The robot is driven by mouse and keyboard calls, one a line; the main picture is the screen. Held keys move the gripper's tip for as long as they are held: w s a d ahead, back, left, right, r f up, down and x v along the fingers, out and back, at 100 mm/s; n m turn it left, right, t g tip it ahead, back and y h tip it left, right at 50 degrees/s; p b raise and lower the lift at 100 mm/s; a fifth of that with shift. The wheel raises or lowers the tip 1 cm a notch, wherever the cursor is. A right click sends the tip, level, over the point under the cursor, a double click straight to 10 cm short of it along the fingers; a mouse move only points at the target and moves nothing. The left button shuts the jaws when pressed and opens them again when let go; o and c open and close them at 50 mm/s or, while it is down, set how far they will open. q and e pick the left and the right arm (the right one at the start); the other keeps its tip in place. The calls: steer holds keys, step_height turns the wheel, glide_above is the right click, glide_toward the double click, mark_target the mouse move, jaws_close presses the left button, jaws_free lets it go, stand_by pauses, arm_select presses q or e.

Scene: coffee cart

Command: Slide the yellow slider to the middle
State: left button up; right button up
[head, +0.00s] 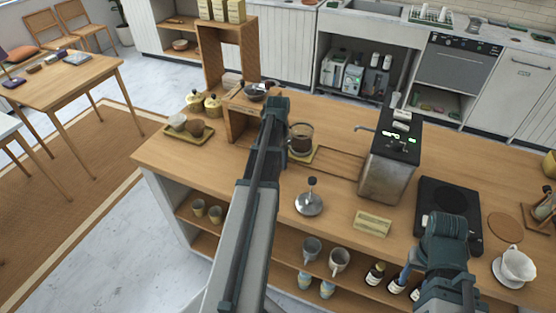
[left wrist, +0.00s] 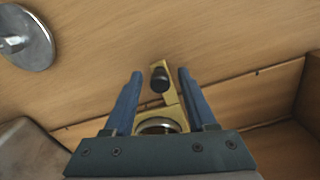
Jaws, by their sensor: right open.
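The yellow slider (head: 313,153) sits at the left end of a grooved track (head: 340,163) in the counter, with a glass vessel (head: 300,138) over it in the head view. In the left wrist view the slider (left wrist: 167,103) has a dark knob and a ring-shaped part. My left gripper (left wrist: 159,74) is open, its blue fingers on either side of the slider with gaps visible. In the head view my left arm hides its fingers. My right gripper (head: 406,273) is open and empty at the counter's front edge, far from the slider.
A metal tamper (head: 309,201) stands in front of the track; a coffee machine (head: 390,165) stands at its right end. A wooden stand (head: 238,125) is close by on the left. A small yellow sign (head: 372,223) and a black scale (head: 448,200) are farther right.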

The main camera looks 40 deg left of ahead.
arm_select(q)
steer(key=shift+r, duration=0.1)
step_height(320, 180, up, 14)
steer(key=p, duration=1.3)
steer(key=shift+f+p, duration=0.2)
steer(key=shift+p, duration=0.2)
steer(key=d+f+m+b, duration=0.1)
steer(key=d+f+b, duration=0.1)
steer(key=d, duration=1.2)
steer(key=s+d+f+m+b, duration=0.1)
steer(key=s+d, duration=0.2)
steer(key=d, duration=0.6)
steer(key=s+d+f+m+b, duration=0.1)
steer(key=s+d, duration=0.3)
steer(key=d, duration=0.5)
steer(key=s+d+f+m+y+b, duration=0.1)
steer(key=s+d+f+b, duration=0.2)
steer(key=d, duration=0.7)
steer(key=shift+s, duration=0.4)
